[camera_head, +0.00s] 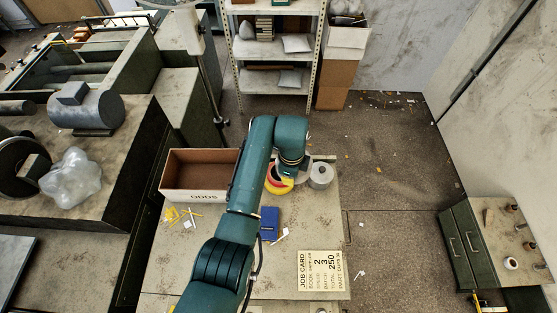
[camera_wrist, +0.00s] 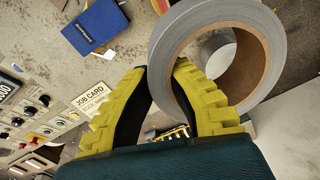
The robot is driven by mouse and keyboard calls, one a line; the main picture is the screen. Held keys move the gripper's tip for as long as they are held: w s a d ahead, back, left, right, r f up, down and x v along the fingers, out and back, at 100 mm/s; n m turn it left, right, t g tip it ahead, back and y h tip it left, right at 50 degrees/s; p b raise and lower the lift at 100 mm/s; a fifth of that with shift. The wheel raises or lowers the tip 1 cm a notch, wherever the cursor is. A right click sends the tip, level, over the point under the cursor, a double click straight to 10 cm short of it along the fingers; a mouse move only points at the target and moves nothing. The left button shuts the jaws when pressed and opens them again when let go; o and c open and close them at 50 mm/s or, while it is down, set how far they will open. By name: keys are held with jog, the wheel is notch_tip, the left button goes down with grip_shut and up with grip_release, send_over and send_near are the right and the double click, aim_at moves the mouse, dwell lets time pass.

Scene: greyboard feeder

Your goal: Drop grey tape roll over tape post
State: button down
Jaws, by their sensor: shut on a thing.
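My gripper (camera_wrist: 163,72) has yellow ribbed fingers and is shut on the wall of the grey tape roll (camera_wrist: 262,30). One finger is outside the roll and the other is in its brown cardboard bore. In the head view my arm mostly hides the gripper. A grey, roll-like cylinder (camera_head: 321,176) stands at the right edge of the bench, just right of my wrist. A red and yellow round thing (camera_head: 274,186) shows left of the wrist, partly covered. I cannot make out the tape post for certain. A lighter grey surface shows through the held roll's bore.
An open brown box marked ODDS (camera_head: 200,195) stands left of my arm. A blue book (camera_head: 269,222) and a job card (camera_head: 319,271) lie on the bench (camera_head: 180,270). Loose yellow sticks (camera_head: 180,215) lie by the box. A shelf rack (camera_head: 275,50) stands behind.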

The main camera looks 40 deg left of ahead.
jog(key=a+r+m, duration=0.3)
jog(key=a+m, duration=0.1)
jog(key=a, duration=0.4)
jog(key=f+b, duration=0.2)
jog(key=f, duration=0.1)
jog(key=f+b, duration=0.6)
jog(key=shift+s+d, duration=0.15)
jog(key=shift+s, duration=0.2)
jog(key=shift+r, duration=0.1)
jog(key=c, duration=1.1)
grip_release()
jog(key=shift+c, duration=0.2)
jog(key=shift+s, duration=0.1)
notch_tip(320, 180, up, 12)
jog(key=shift+s, duration=0.35)
jog(key=shift+d, duration=0.1)
